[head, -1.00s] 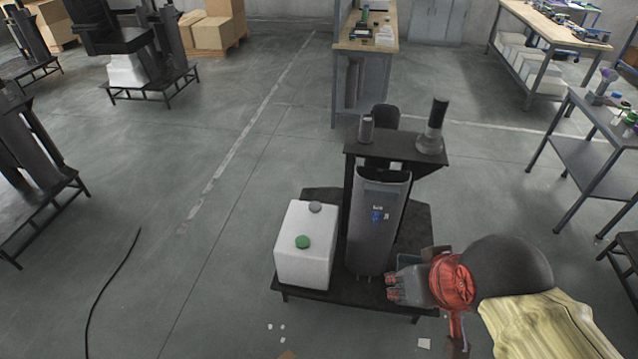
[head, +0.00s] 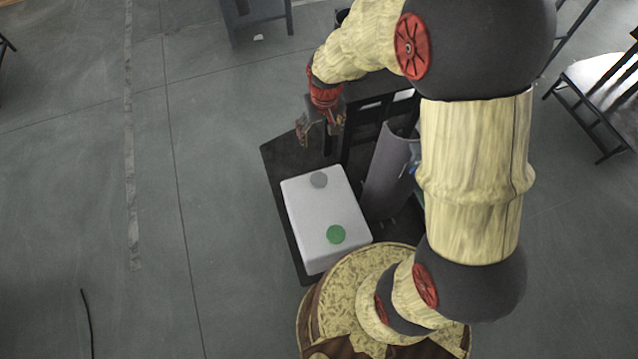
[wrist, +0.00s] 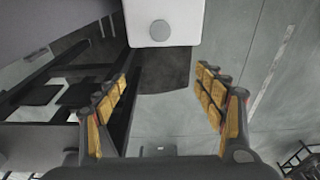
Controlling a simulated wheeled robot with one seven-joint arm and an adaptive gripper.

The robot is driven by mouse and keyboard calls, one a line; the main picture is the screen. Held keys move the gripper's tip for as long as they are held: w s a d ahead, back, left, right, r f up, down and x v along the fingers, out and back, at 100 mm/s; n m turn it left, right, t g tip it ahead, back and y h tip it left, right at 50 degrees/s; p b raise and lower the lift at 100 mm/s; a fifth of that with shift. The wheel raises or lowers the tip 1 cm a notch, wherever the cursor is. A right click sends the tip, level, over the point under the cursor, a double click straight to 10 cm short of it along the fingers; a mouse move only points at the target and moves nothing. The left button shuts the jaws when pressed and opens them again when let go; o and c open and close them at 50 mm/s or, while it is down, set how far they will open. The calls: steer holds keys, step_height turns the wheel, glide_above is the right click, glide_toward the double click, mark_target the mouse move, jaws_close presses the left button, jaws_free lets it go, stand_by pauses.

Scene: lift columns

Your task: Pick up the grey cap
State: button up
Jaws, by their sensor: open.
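The grey cap (head: 319,180) is a small round disc on top of a white box-shaped container (head: 312,213), toward its far end. A green cap (head: 336,234) sits on the same top, nearer to me. My gripper (head: 318,132) is beyond the container's far end, apart from the grey cap. In the wrist view, the gripper (wrist: 162,105) has its two yellow-padded fingers spread wide with nothing between them. There the grey cap (wrist: 160,30) shows ahead of the fingertips, roughly centred, on the white container (wrist: 185,12).
The container stands on a dark platform (head: 284,160). A grey cylinder-like column (head: 385,172) and a dark frame stand right beside the container. A table leg frame (head: 255,15) is at the far side.

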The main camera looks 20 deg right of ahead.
steer(key=g+b, duration=0.2)
steer(key=b, duration=0.1)
glide_above(319, 179)
step_height(319, 179, down, 22)
steer(key=shift+f, duration=0.15)
step_height(319, 179, down, 6)
steer(key=shift+r+b, duration=0.1)
steer(key=shift+b, duration=1.15)
steer(key=shift+r, duration=0.1)
steer(key=c, duration=0.3)
steer(key=c, duration=0.8)
steer(key=shift+c, duration=0.7)
